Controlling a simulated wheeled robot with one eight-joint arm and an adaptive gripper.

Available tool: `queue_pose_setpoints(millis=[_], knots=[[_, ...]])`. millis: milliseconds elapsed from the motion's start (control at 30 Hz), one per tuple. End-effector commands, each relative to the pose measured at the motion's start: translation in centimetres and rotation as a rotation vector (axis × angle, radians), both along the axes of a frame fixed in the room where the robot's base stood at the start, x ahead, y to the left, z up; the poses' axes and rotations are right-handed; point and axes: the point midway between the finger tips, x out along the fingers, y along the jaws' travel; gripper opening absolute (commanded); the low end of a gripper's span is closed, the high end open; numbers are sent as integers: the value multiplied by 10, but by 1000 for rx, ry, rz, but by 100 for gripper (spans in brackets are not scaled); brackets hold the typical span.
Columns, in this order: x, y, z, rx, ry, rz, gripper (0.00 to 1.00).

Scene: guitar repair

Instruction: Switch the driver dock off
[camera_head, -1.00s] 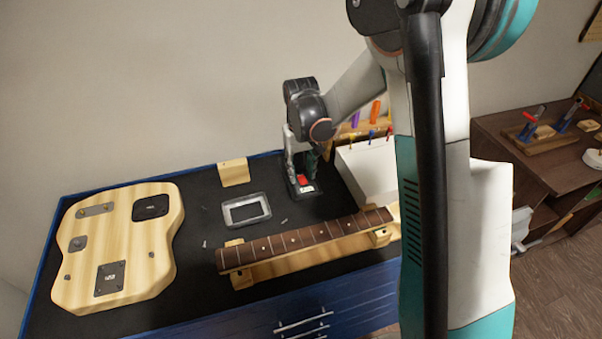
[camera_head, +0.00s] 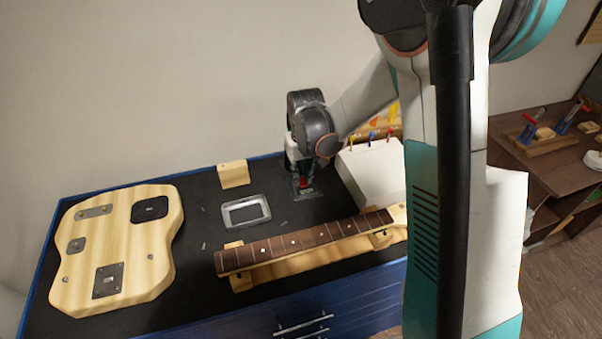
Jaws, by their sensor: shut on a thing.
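The driver dock (camera_head: 306,194) is a small dark block on the black bench top, left of the white box. A red switch (camera_head: 304,183) shows on it, darker and partly covered by my gripper. My gripper (camera_head: 300,179) points down at the dock from above, its fingertips at the red switch. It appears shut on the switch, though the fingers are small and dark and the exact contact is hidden.
A guitar neck (camera_head: 305,240) rests on wooden supports in front of the dock. A grey-rimmed tray (camera_head: 232,223) and a wooden block (camera_head: 234,174) are to the left. A guitar body (camera_head: 135,255) lies farther left. The white box (camera_head: 372,170) stands close on the right.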

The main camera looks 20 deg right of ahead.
Motion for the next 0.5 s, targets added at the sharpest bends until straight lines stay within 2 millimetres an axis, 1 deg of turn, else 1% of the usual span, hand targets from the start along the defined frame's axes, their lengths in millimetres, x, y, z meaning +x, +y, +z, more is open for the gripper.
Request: queue_pose_setpoints(millis=[33,200,500], knots=[[-3,0,-1,0,-37,0,0],[-6,0,-1,0,-143,0,0],[-6,0,1,0,-174,0,0]])
